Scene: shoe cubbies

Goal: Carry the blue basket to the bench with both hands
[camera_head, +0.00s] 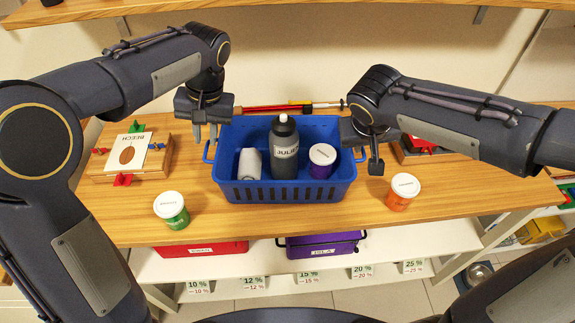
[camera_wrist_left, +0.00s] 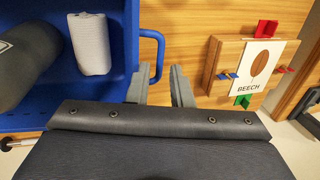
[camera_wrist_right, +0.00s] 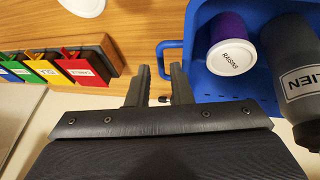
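The blue basket (camera_head: 290,191) sits on the wooden bench top (camera_head: 300,228). It holds a dark bottle (camera_head: 284,150), a white roll (camera_head: 250,163) and a purple jar with a white lid (camera_head: 322,160). My left gripper (camera_head: 205,134) is at the basket's left end. In the left wrist view, its open fingers (camera_wrist_left: 160,72) are above the left handle (camera_wrist_left: 158,50), with a gap between them. My right gripper (camera_head: 370,160) is at the right end. In the right wrist view, its open fingers (camera_wrist_right: 158,70) are by the other handle (camera_wrist_right: 162,52). Neither gripper visibly grips a handle.
A green jar (camera_head: 171,208) and an orange jar (camera_head: 403,192) stand in front of the basket, left and right. A wooden BEECH board (camera_head: 130,155) lies at left. Red (camera_head: 203,249) and purple (camera_head: 322,246) bins are on the shelf below. A red-handled tool lies behind the basket.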

